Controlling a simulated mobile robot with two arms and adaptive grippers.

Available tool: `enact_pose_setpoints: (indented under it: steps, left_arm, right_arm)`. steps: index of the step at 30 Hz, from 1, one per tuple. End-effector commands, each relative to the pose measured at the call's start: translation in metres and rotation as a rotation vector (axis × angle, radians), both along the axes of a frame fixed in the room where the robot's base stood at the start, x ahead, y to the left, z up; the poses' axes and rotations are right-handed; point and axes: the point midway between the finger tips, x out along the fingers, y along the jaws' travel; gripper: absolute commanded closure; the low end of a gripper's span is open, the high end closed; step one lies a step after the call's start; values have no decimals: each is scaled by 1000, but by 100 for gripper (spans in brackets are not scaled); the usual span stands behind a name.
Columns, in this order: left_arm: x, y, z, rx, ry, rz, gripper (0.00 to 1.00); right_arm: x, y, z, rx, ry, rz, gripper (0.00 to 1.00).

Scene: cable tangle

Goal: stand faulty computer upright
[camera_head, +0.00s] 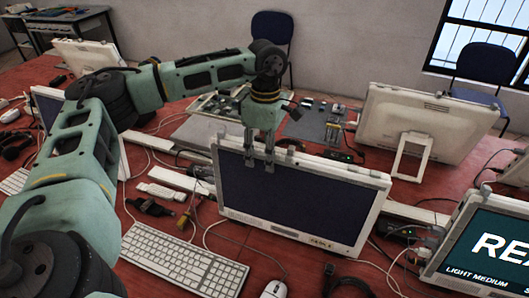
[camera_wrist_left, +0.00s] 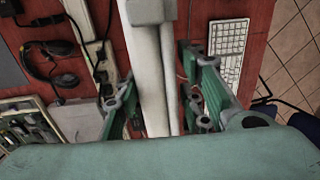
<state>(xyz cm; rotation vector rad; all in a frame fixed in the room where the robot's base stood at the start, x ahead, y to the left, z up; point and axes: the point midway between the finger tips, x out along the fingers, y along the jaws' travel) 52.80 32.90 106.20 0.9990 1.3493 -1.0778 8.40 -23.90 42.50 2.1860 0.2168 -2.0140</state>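The faulty computer (camera_head: 302,197), a white-framed flat unit with a dark screen, stands on its lower edge in the middle of the head view. Its screen faces me and looks tilted back a little. My left gripper (camera_head: 260,162) comes down over its top edge, left of the middle. In the left wrist view the white computer edge (camera_wrist_left: 153,75) runs between the fingers of my left gripper (camera_wrist_left: 158,85), which look pressed on its two sides. Its back and any stand are hidden. My right gripper is in neither view.
A keyboard (camera_head: 184,262) and a mouse (camera_head: 273,290) lie in front of the computer. Another computer (camera_head: 416,124) stands behind on the right, and one with a lit screen (camera_head: 485,245) at the right edge. Cables and small tools clutter the red table.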

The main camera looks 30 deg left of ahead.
Motion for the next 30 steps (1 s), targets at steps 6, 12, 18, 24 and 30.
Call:
enact_pose_setpoints:
  steps: [6,12,18,24,30]
  left_arm:
    - [-1,0,-1,0,3,-2,50]
    - [0,0,-1,1,0,-1,50]
    - [2,0,13,0,-3,-1,50]
    - [5,0,54,0,-5,-1,50]
    - [6,1,93,-2,-2,-2,50]
  right_arm:
    - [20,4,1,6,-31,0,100]
    - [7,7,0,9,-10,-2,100]
    - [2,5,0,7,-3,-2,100]
    - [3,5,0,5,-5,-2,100]
    - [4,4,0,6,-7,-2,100]
